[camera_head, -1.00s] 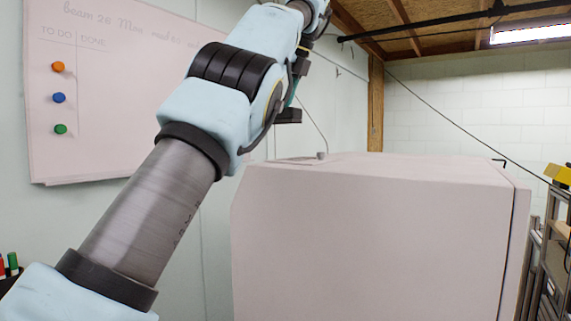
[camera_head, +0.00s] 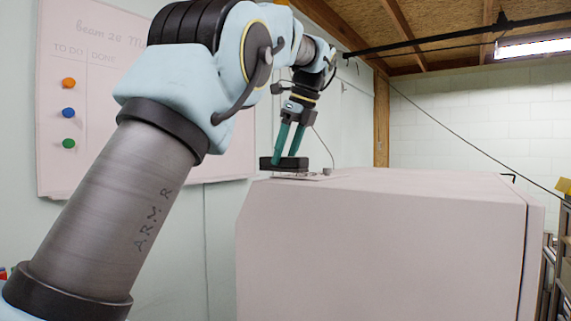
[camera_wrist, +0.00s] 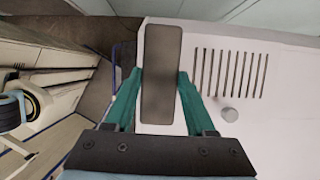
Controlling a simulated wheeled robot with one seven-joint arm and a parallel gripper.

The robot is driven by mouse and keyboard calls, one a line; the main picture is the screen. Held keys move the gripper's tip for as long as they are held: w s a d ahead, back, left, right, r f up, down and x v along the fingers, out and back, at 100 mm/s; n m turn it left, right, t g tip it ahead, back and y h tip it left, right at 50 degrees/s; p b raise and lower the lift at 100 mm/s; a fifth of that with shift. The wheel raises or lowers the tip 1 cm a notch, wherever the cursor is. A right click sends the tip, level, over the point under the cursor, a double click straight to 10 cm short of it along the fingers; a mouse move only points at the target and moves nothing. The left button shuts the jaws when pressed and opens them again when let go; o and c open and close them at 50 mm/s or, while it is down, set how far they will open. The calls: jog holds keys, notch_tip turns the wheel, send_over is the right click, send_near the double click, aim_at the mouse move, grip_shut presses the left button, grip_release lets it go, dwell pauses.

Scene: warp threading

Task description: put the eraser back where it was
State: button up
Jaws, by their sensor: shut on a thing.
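The eraser (camera_head: 268,163) is a dark, long block. It also shows in the wrist view (camera_wrist: 162,75), upright in the picture between two green fingers. My gripper (camera_head: 290,153) is shut on the eraser; its fingers also press the long sides in the wrist view (camera_wrist: 161,85). The eraser is at the far left edge of the white cabinet's top (camera_head: 400,183). I cannot tell whether it touches that top. The whiteboard (camera_head: 222,150) hangs on the wall to the left, partly hidden behind my arm.
The cabinet top has a row of dark slots (camera_wrist: 229,72) and a small grey knob (camera_wrist: 229,116) right of the eraser. Orange, blue and green magnets (camera_head: 68,113) are on the board. A thin cable runs up near the knob. The rest of the cabinet top looks clear.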

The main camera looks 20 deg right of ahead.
jog(key=shift+f, duration=1.15)
jog(key=o, duration=1.2)
